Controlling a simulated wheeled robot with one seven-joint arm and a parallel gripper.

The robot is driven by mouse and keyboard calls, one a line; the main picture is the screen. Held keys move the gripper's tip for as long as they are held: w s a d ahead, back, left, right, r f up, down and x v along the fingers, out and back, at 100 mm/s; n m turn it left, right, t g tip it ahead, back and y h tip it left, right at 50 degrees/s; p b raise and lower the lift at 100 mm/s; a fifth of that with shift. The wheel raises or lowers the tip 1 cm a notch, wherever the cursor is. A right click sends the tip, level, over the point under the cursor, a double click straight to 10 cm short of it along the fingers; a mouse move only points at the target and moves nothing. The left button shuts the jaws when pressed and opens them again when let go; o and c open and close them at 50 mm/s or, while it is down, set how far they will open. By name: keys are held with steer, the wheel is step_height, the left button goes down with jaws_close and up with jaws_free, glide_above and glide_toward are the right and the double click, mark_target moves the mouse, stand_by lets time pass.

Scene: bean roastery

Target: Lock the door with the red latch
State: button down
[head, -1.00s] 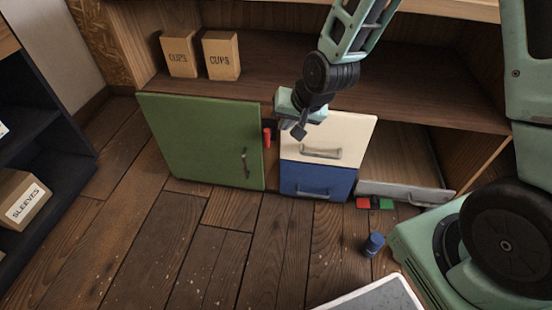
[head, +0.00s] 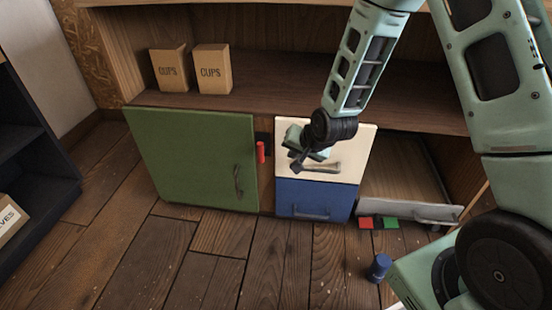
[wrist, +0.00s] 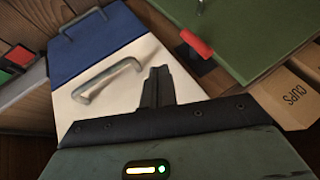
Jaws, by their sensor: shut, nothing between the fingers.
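The green door (head: 195,160) covers the left part of the cabinet front, with a handle near its right edge. It also shows in the wrist view (wrist: 262,30). The red latch (head: 261,152) sits on a dark mount on the strip just right of the door. It stands upright, alongside the door's edge and not across it. The latch shows clearly in the wrist view (wrist: 196,43). My gripper (head: 297,166) is shut and empty, in front of the cream drawer and right of the latch, apart from it. Its closed fingers (wrist: 157,82) show in the wrist view.
The cream drawer (head: 350,150) and blue drawer (head: 325,197) have protruding handles. A blue cylinder (head: 379,268) stands on the floor. Two cups boxes (head: 212,72) stand on the shelf.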

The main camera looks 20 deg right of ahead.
mark_target(262, 149)
steer(key=w+a+f+b, duration=0.4)
steer(key=w+f+b, duration=0.2)
steer(key=w+f, duration=0.1)
steer(key=shift+w+f, duration=0.4)
steer(key=shift+w, duration=0.3)
